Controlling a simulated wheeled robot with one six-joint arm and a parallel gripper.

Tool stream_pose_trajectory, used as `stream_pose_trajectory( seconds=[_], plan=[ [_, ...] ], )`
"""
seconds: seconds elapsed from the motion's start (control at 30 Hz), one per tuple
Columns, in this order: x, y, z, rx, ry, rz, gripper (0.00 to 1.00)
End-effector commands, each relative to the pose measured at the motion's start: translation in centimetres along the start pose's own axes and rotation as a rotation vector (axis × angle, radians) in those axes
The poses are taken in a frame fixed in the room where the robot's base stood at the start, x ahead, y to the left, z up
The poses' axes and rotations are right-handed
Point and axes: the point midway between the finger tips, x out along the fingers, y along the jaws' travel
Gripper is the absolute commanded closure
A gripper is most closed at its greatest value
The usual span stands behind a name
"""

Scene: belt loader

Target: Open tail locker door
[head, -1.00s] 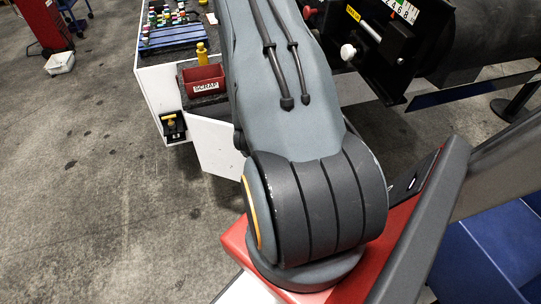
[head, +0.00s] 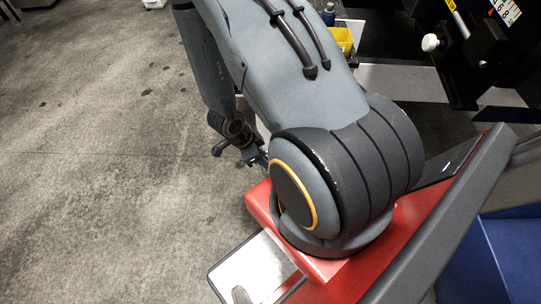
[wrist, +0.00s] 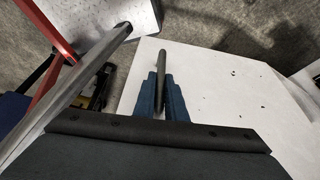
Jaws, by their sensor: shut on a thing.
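In the wrist view, the two blue fingers of my gripper (wrist: 161,98) are closed around a dark, slim upright bar that looks like the door handle (wrist: 162,62). The bar stands in front of a white panel (wrist: 225,85), which looks like the tail locker door and has a few small dark spots. In the head view, my gripper (head: 257,160) shows only as a small blue part at the end of the wrist. My own arm hides the handle and nearly all of the panel there. I cannot tell how far the door is open.
In the head view, a black machine (head: 480,45) with a white knob stands at the upper right, and a yellow bin (head: 342,39) shows behind my arm. Grey floor (head: 110,160) on the left is clear. In the wrist view, a red bar (wrist: 50,75) is at the left.

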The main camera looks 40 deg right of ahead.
Motion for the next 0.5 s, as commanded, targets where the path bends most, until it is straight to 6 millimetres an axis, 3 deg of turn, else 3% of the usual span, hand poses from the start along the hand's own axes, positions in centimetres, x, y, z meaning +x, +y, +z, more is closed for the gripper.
stream_pose_trajectory(
  seconds=[0.5],
  plan=[
    [-0.22,0.17,0.67,-0.004,-0.002,0.002,1.00]
  ],
)
